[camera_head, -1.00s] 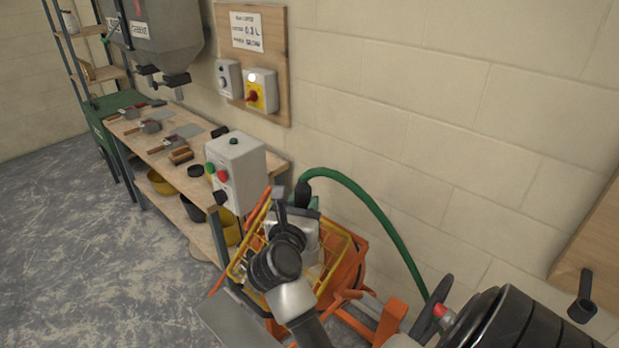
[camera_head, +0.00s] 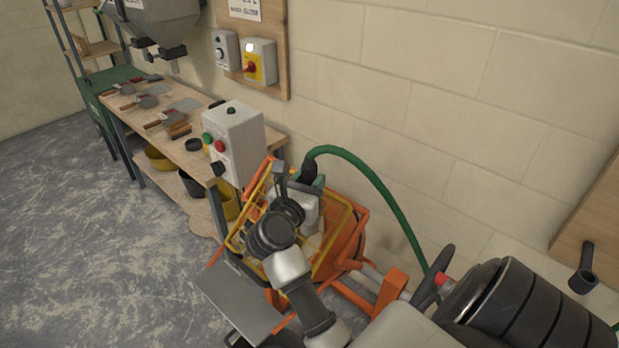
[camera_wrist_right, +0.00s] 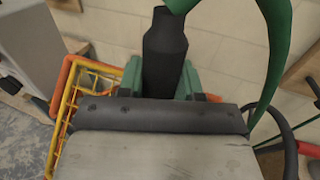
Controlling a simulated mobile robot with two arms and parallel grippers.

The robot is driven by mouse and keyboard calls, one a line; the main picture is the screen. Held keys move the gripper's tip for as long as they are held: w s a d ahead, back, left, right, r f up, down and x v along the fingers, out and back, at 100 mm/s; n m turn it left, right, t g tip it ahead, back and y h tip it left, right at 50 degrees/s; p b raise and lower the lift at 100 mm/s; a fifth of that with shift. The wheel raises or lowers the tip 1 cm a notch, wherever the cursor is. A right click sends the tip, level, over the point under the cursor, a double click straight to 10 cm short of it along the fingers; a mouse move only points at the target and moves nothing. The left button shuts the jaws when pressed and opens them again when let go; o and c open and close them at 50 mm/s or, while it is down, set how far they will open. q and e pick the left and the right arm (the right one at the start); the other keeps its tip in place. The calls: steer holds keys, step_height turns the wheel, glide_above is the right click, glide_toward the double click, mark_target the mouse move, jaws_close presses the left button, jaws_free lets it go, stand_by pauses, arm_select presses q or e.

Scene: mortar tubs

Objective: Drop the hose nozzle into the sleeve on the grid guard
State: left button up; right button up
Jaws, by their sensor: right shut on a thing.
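My right gripper (camera_head: 311,181) is over the mixer. It is shut on the black hose nozzle (camera_head: 309,170), with a green hose rising from its top. In the right wrist view the nozzle (camera_wrist_right: 165,55) stands roughly upright between the green finger pads (camera_wrist_right: 163,84); its lower end is hidden behind the gripper's dark front edge. The yellow grid guard (camera_head: 340,212) covers the orange mixer's mouth, beneath and around the gripper. It also shows at the left of the right wrist view (camera_wrist_right: 75,100). I cannot make out the sleeve; the hand and arm cover part of the guard. My left gripper is not in view.
The green hose (camera_head: 378,188) arches down to the right along the wall. A grey control box (camera_head: 236,143) with buttons stands close left of the mixer. A wooden bench (camera_head: 180,145) holds several trowels, with tubs below. The floor at left is clear.

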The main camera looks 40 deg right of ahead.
steer(key=shift+f, duration=0.1)
stand_by(0.4)
steer(key=shift+s+a+f+b, duration=0.1)
steer(key=shift+f+b, duration=0.15)
steer(key=shift+b, duration=0.2)
stand_by(0.5)
steer(key=shift+f, duration=0.15)
steer(key=shift+f+b, duration=0.1)
steer(key=shift+b, duration=0.25)
steer(key=shift+f+b, duration=0.95)
steer(key=shift+f, duration=0.05)
steer(key=shift+f, duration=0.1)
stand_by(0.4)
steer(key=shift+f+b, duration=0.6)
steer(key=shift+b, duration=0.1)
